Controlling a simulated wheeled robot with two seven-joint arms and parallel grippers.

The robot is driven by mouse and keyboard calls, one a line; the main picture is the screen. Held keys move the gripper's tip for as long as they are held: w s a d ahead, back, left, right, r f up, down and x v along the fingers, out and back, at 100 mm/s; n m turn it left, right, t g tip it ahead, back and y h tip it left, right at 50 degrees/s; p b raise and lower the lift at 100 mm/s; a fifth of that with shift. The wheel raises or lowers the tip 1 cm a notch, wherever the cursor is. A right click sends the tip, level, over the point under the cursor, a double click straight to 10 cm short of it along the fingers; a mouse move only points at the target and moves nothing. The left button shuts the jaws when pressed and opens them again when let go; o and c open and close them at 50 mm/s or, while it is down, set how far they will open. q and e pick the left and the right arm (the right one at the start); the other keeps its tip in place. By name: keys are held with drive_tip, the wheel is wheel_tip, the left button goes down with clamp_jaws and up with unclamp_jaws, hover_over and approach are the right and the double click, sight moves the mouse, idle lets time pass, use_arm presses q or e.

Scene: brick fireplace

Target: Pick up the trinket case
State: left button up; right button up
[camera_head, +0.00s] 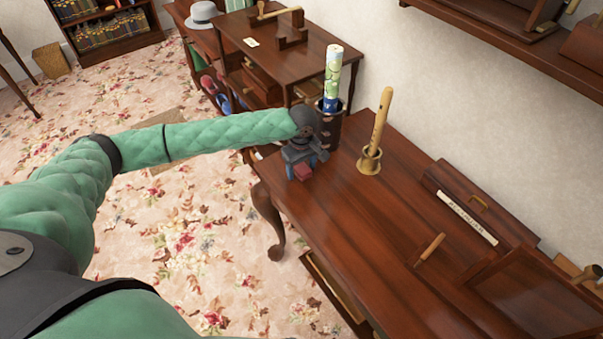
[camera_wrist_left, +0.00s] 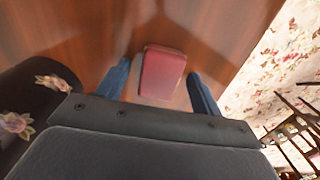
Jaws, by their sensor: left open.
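The trinket case is most likely the small red box (camera_head: 302,172) at the near left corner of the wooden desk (camera_head: 390,215). In the left wrist view the red box (camera_wrist_left: 162,73) lies on the wood between two blue fingers, with a gap on either side. My left gripper (camera_head: 300,166) is over the box, its fingers apart and pointing down at the desk; it also shows in the left wrist view (camera_wrist_left: 160,88). The gripper partly hides the box in the head view. My right gripper is not in view.
A dark cylindrical holder (camera_head: 328,128) with a rolled paper (camera_head: 333,75) stands close beside the left gripper. A brass pot (camera_head: 369,160) with a wooden flute (camera_head: 381,115) stands to its right. A dark long case (camera_head: 480,205) lies near the wall. The desk's middle is clear.

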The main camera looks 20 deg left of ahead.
use_arm(q)
drive_tip(key=shift+c, duration=0.5)
drive_tip(key=c, duration=1)
drive_tip(key=shift+o, duration=0.2)
